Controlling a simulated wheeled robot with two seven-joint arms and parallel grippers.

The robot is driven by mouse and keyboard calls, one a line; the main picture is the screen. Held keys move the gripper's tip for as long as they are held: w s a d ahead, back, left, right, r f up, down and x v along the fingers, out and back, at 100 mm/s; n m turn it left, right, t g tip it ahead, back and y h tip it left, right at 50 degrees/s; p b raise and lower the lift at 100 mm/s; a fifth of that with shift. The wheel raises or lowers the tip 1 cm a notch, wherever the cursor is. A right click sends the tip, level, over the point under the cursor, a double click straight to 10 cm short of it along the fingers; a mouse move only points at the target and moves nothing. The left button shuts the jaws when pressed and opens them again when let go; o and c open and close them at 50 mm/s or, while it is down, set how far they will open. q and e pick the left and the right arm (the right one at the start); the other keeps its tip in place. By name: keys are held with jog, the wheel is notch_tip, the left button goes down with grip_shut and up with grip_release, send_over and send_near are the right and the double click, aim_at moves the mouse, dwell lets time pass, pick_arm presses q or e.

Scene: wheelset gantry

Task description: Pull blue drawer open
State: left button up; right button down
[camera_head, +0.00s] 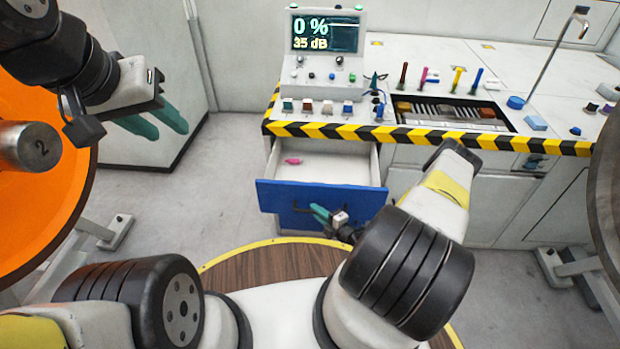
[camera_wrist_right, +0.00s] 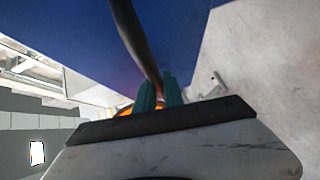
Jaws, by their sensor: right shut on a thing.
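The blue drawer (camera_head: 283,197) is pulled out below the left part of the workbench. A pink object (camera_head: 292,161) lies inside on its white floor. My right gripper (camera_head: 320,213) is at the drawer front, shut on the dark drawer handle (camera_head: 302,208). In the right wrist view, the green fingers (camera_wrist_right: 158,92) close on the dark handle bar (camera_wrist_right: 138,40), with the blue front (camera_wrist_right: 70,35) behind it. My left gripper (camera_head: 165,122) is at the upper left, away from the drawer; its two green fingers are apart and empty.
The workbench (camera_head: 340,128) has a yellow-black striped edge and holds a display box (camera_head: 327,35), knobs and coloured tools. An orange wheel (camera_head: 40,200) stands at the left and a dark wheel (camera_head: 605,180) at the right. Grey floor (camera_head: 225,170) is clear left of the drawer.

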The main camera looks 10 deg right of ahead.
jog(key=shift+s+a, duration=0.1)
jog(key=shift+s, duration=0.45)
jog(key=c, duration=1.5)
grip_release()
jog(key=shift+o, duration=0.2)
jog(key=v, duration=0.7)
jog(key=shift+s, duration=0.35)
jog(key=shift+d, duration=0.2)
